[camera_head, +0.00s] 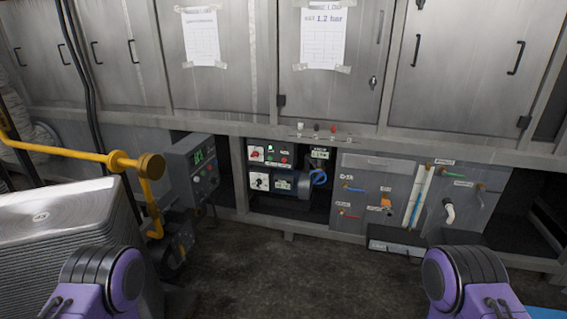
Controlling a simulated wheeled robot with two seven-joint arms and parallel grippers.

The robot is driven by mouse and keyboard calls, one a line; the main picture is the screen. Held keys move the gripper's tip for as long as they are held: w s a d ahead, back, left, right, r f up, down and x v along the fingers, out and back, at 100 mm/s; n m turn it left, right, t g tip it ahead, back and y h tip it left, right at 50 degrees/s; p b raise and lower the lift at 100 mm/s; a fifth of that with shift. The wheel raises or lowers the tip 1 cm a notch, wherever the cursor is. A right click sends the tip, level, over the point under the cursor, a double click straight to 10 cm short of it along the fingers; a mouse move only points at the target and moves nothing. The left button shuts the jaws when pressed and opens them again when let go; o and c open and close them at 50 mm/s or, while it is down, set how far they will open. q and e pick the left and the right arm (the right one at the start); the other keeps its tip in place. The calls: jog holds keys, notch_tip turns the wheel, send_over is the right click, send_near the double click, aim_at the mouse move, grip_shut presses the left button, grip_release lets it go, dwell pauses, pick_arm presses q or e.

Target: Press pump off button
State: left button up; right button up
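A small control panel (270,154) with red and green buttons and a lit green indicator sits in an open bay of the grey cabinet, near the middle. Below it are a dial (259,181) and a dark cylindrical unit, possibly the pump (293,187). A grey control box (200,172) with a green display and several buttons stands left of the bay. The labels are too small to read, so I cannot tell which button is pump off. Only purple links of my arms show at the bottom left and right; neither gripper is in view.
Pale stacked sheets (55,215) and a yellow pipe (75,154) stand at the left. The dark floor (300,265) in front is clear.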

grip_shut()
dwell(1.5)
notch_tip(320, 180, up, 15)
jog(key=p, duration=1.5)
